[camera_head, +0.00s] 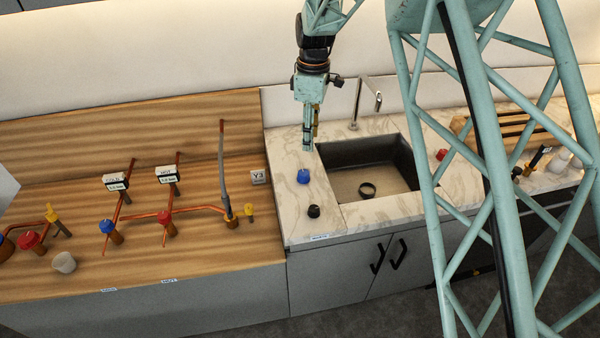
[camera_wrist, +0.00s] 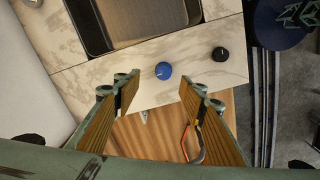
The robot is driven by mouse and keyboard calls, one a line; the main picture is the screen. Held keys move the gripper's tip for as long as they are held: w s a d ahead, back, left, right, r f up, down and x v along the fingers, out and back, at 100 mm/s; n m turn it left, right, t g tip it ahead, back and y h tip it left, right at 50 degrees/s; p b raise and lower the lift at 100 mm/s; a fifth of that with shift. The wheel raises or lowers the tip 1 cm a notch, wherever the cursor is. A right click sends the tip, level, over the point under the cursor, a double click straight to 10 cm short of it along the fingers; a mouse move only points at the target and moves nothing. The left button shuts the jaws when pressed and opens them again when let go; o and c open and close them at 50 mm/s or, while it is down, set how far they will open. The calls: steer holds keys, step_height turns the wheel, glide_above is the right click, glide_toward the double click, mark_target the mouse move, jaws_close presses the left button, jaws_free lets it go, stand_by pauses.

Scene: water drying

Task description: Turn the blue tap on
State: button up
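A round blue tap knob (camera_head: 303,176) stands on the marble counter, left of the sink. It also shows in the wrist view (camera_wrist: 163,70), with a pale mark on its top, ahead of and between my fingertips. My gripper (camera_head: 308,146) points down above the counter, higher than the blue knob and apart from it. In the wrist view my gripper (camera_wrist: 160,94) is open, with its two wood-coloured fingers wide apart and nothing between them. A second blue knob (camera_head: 106,226) sits on the copper pipes on the wooden counter, under the COLD sign (camera_head: 115,182).
A black knob (camera_head: 313,211) stands in front of the blue one.

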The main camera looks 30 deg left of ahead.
mark_target(303, 172)
steer(key=shift+s+a+f, duration=0.4)
steer(key=shift+f, duration=0.15)
steer(key=shift+s+a+f, duration=0.35)
steer(key=shift+f, duration=0.2)
steer(key=shift+f, duration=0.15)
steer(key=shift+f+p, duration=0.4)
steer(key=shift+f, duration=6.35)
steer(key=shift+c, duration=0.7)
steer(key=c, duration=0.7)
